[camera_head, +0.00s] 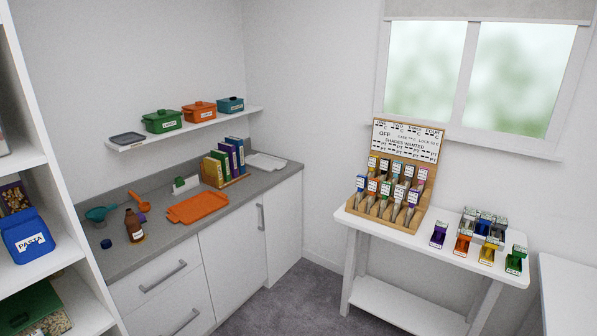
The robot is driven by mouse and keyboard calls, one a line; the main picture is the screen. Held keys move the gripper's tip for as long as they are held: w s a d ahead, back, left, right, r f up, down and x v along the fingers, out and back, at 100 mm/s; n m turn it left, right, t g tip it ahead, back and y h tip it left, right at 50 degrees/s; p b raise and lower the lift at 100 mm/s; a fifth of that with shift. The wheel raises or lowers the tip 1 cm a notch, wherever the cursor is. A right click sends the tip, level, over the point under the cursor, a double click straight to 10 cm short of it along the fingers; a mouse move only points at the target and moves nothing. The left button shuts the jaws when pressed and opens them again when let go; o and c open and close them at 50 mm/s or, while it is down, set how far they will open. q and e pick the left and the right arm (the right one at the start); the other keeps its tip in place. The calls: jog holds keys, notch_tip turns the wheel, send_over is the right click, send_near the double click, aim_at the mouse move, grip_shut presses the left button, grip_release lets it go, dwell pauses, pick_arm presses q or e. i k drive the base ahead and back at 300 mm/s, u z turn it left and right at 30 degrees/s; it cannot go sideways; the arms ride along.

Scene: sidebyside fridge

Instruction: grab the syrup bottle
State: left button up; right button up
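The syrup bottle is probably the brown bottle (135,226) with a pale label, standing upright near the front edge of the grey counter (262,179). Its label is too small to read. A small dark blue round object (106,243) lies just left of it, perhaps a cap. Neither of my grippers shows in the head view, and nothing is touching the bottle.
An orange tray (198,207), a teal funnel (101,213) and an orange scoop-like item (139,202) lie near the bottle. A white shelf unit (62,256) stands at the left. A white table (400,242) is at the right. Grey floor between is clear.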

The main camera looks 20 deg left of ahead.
aim_at(134, 229)
jog(key=u, duration=0.35)
jog(key=i, duration=1.75)
jog(key=u, duration=1.15)
jog(key=i, duration=0.95)
jog(key=u, duration=1)
